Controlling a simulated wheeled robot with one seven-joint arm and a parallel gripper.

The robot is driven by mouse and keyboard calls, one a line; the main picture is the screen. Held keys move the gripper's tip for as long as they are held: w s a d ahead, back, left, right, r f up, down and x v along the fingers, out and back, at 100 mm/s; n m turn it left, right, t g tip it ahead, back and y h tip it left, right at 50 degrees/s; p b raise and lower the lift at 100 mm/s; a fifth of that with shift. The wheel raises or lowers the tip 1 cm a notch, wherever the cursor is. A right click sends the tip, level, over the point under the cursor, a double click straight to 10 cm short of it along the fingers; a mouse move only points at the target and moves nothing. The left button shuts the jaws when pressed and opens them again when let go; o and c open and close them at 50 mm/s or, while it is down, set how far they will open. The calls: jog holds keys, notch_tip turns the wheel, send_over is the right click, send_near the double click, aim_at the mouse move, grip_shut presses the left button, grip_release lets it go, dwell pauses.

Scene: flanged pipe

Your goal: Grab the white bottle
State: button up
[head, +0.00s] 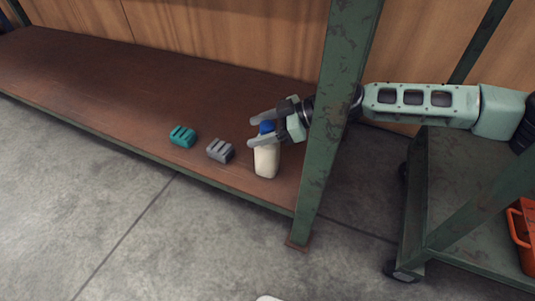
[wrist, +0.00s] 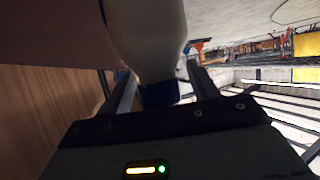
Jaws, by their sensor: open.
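The white bottle (head: 266,161) with a blue cap (head: 266,127) stands upright near the front edge of a brown shelf (head: 120,85). My gripper (head: 262,130) reaches in from the right, with its fingers around the bottle's top at about cap height. The fingers are open. In the wrist view the white bottle (wrist: 148,35) and its dark blue cap (wrist: 158,92) lie between the two fingers (wrist: 160,88). I cannot tell whether either finger touches it.
A green post (head: 338,100) stands in front of my arm. A green cart (head: 425,200) with an orange bin (head: 524,228) is at right. The shelf's left part is clear.

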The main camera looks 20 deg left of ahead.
grip_shut()
jog(key=shift+r, duration=0.15)
